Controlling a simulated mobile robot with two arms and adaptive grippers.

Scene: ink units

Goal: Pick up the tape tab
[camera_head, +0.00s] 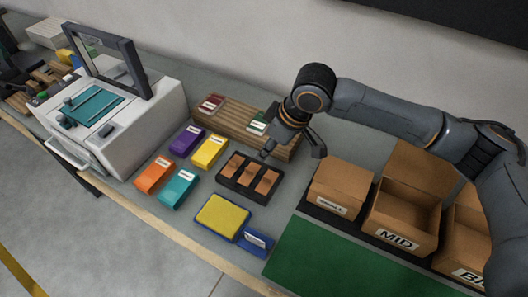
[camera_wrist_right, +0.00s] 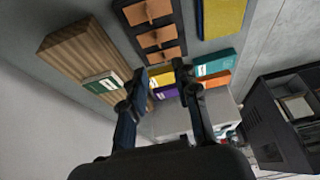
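The small copper-orange tabs, which look like the tape tabs, lie in the slots of a black tray (camera_head: 222,180) in the head view. One tab (camera_head: 247,176) is in the middle slot. In the right wrist view the tray (camera_wrist_right: 182,22) is at the top, with tabs (camera_wrist_right: 158,37) in its slots. My right gripper (camera_head: 291,151) is above and just behind the tray, apart from the tabs. In the right wrist view its two fingers (camera_wrist_right: 161,73) are spread with nothing between them. My left gripper cannot be made out.
A wooden rack (camera_head: 235,117) with small labelled cards stands behind the tray. Orange, teal, purple and yellow packs lie left of it. A yellow pad (camera_head: 222,215) lies in front. Cardboard boxes (camera_head: 342,187) stand right, and a white machine (camera_head: 150,120) left.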

